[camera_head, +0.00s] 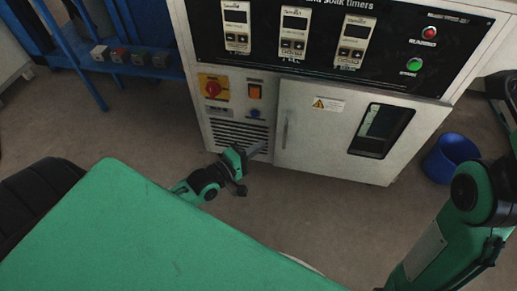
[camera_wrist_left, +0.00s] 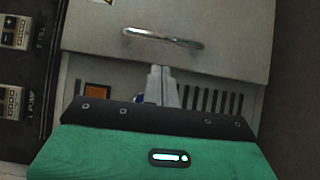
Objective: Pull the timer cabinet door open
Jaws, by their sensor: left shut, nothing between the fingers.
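The timer cabinet door (camera_head: 312,155) is a light grey panel with a small dark window and a yellow warning label. It looks closed, flush with the cabinet front. Its vertical bar handle (camera_head: 285,130) is at the door's left edge. The handle shows in the left wrist view as a shiny bar (camera_wrist_left: 162,38). My left gripper (camera_head: 257,147) is in front of the vent slots, left of and slightly below the handle. In the left wrist view its fingers (camera_wrist_left: 161,72) are together, empty, and apart from the handle. My right gripper is out of view.
Above the door is a black panel with several timers (camera_head: 293,32) and red and green buttons. A red-yellow switch (camera_head: 211,87) is left of the door. A blue bucket (camera_head: 452,158) stands to the right on the floor. Blue shelving (camera_head: 135,62) is at the left.

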